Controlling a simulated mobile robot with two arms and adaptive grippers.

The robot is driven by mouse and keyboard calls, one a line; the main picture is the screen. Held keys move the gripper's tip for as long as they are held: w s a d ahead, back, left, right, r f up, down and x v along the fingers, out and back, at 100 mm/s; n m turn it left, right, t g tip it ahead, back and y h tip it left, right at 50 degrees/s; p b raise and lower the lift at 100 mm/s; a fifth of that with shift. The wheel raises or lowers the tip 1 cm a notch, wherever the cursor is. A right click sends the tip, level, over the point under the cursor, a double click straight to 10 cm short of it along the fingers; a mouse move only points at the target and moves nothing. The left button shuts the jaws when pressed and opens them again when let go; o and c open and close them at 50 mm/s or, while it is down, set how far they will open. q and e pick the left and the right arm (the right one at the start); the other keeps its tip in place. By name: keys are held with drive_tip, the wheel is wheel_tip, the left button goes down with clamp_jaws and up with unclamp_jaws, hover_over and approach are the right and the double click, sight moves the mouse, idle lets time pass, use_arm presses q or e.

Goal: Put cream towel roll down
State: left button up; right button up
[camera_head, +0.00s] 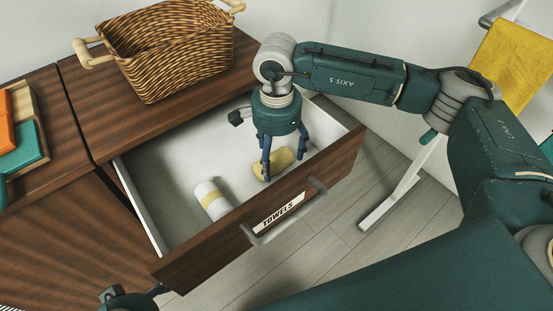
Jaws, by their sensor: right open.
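The drawer labelled TOWELS (283,213) is pulled open. A pale yellow, cream-like towel roll (262,160) lies on its floor, right of the middle. My right gripper (275,166) reaches down into the drawer from above, its fingers open on either side of this roll. I cannot tell whether the fingers touch it.
A wicker basket (178,58) stands on the wooden cabinet top behind the drawer. A small dark object (238,117) is at the drawer's back. A wooden tray with orange and teal items (22,145) is at left. A yellow cloth (515,68) hangs on a rack at right.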

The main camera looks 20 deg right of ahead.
sight(277, 160)
use_arm(q)
drive_tip(key=p+x, duration=0.1)
drive_tip(key=x, duration=0.3)
drive_tip(key=shift+f, duration=0.15)
use_arm(e)
wheel_tip(277, 160, up, 10)
drive_tip(key=shift+f, duration=0.25)
idle(0.6)
